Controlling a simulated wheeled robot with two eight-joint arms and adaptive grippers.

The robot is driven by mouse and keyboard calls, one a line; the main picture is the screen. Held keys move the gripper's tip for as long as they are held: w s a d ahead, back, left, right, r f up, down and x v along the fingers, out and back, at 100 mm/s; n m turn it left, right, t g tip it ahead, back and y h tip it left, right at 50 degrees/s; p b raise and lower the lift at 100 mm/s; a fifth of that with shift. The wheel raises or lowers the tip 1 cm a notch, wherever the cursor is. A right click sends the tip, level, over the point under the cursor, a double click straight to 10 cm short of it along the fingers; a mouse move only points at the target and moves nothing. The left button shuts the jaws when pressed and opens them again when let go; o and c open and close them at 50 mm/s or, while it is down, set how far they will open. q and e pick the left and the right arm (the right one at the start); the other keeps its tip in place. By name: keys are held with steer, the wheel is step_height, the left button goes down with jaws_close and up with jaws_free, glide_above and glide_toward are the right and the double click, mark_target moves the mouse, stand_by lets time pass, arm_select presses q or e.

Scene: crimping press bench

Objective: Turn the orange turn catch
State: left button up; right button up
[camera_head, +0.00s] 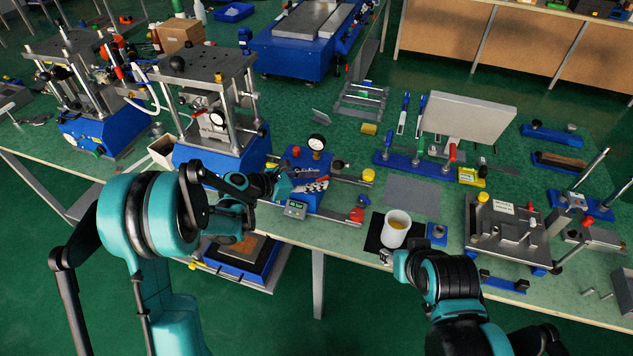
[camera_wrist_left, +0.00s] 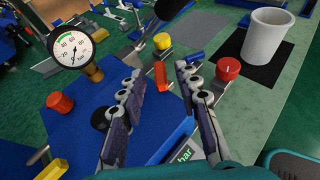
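The orange turn catch (camera_wrist_left: 161,76) shows in the left wrist view as a small upright orange bar on the blue press unit (camera_wrist_left: 90,135). My left gripper (camera_wrist_left: 158,78) is open, with its fingertips on either side of the catch and a visible gap between them; I cannot tell whether either touches it. In the head view my left gripper (camera_head: 284,186) is over the left side of the blue unit (camera_head: 308,198), and I cannot make out the catch there. My right gripper (camera_head: 390,258) is beside the white mug (camera_head: 396,229) at the bench's front edge; its fingers are mostly hidden.
The mug stands on a black mat (camera_head: 376,243). A grey plate (camera_head: 413,196) lies flat behind it.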

arm_select(q)
steer(key=shift+w+d+f, duration=0.15)
steer(key=shift+w+d, duration=0.05)
steer(key=shift+d, duration=0.1)
jaws_close()
